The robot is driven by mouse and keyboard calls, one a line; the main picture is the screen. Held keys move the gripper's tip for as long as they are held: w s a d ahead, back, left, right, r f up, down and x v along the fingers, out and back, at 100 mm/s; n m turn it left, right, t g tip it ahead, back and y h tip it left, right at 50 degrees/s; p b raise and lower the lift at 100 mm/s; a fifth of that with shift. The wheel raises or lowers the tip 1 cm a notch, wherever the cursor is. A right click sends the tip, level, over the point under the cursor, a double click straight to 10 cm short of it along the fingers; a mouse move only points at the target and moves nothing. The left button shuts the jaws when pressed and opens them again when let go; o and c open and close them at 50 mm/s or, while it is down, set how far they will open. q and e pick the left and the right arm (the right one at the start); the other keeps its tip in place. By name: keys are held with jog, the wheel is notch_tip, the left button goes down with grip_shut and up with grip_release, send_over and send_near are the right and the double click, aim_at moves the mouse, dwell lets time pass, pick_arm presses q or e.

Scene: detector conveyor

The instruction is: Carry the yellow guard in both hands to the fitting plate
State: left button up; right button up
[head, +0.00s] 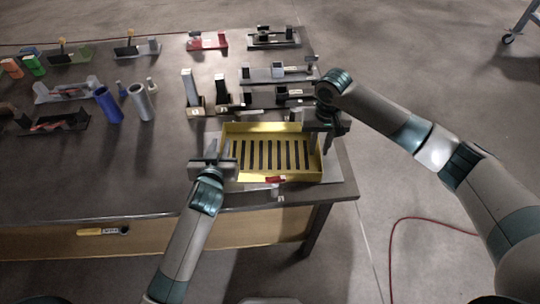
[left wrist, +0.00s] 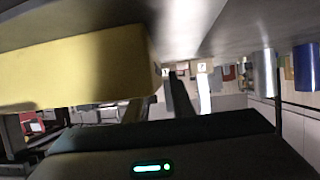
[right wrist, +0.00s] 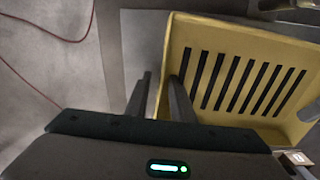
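The yellow guard (head: 230,132) is a shallow tray shape with several dark slots in its floor. It lies near the table's right end, over a pale grey plate (head: 332,171); I cannot tell whether this is the fitting plate. My left gripper (head: 214,160) is at the guard's left end. The left wrist view shows its fingers (left wrist: 155,92) spread beside the yellow wall (left wrist: 75,68), which partly hides one finger. My right gripper (head: 328,138) is at the right end. In the right wrist view its open fingers (right wrist: 160,78) stand either side of the guard's end wall (right wrist: 167,62).
A small red piece (head: 275,180) is at the guard's front edge. Black and grey fixtures (head: 278,74) stand behind it. Blue (head: 108,104) and grey (head: 141,102) cylinders stand to the left. The table's front left (head: 70,180) is clear. A red cable (head: 420,219) lies on the floor.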

pick_arm(q)
jog(key=shift+s+r, duration=0.1)
jog(key=shift+s, duration=0.05)
jog(key=v, duration=1.1)
jog(key=shift+s+r, duration=0.2)
jog(key=shift+s, duration=0.15)
pick_arm(e)
notch_tip(320, 180, up, 12)
dwell(0.7)
jog(key=shift+f, duration=0.1)
dwell(0.5)
